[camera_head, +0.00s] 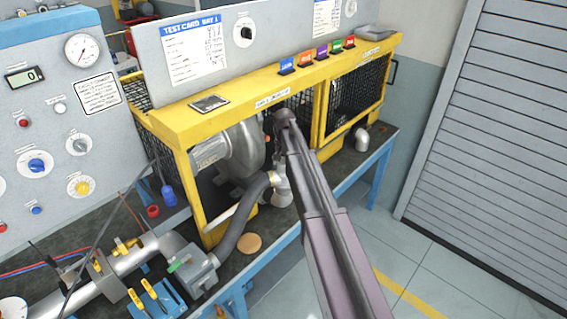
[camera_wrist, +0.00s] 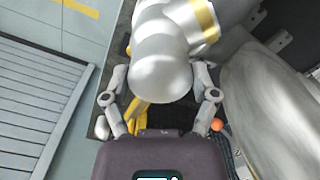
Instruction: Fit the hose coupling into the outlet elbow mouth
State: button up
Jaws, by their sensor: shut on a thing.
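My gripper (camera_wrist: 160,80) shows in the wrist view with one finger on each side of a silver bent elbow (camera_wrist: 160,62). It is shut on this elbow. A yellow band (camera_wrist: 206,20) rings the elbow's end at the upper right. In the head view the silver elbow (camera_head: 282,192) is beside the blower, partly behind my arm. The dark grey hose (camera_head: 232,232) curves up to it from the lower left, and its coupling end (camera_head: 272,179) meets or nearly meets the elbow. I cannot tell how deep the coupling sits. My fingers are mostly hidden in the head view.
The grey blower (camera_head: 243,148) stands behind, under the yellow guard frame (camera_head: 225,112). Another pale elbow (camera_head: 361,139) sits on the bench at the right. A tan disc (camera_head: 249,243) and a grey box (camera_head: 198,270) lie left of my arm. Floor to the right is clear.

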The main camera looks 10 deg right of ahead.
jog(key=shift+f+b, duration=0.3)
dwell(0.5)
jog(key=o, duration=1)
jog(key=shift+o, duration=0.2)
jog(key=shift+r, duration=0.2)
notch_tip(320, 180, up, 8)
jog(key=p, duration=0.8)
dwell(0.5)
jog(key=shift+s+f, duration=0.2)
jog(key=shift+s, duration=0.05)
jog(key=s+f+n+b, duration=0.2)
jog(key=s+f+b, duration=0.4)
jog(key=s, duration=0.8)
jog(key=s+a+f+n+b, duration=0.1)
jog(key=s+f+b, duration=0.5)
jog(key=s, duration=0.8)
jog(key=shift+s+n, duration=0.35)
jog(key=shift+n, duration=0.55)
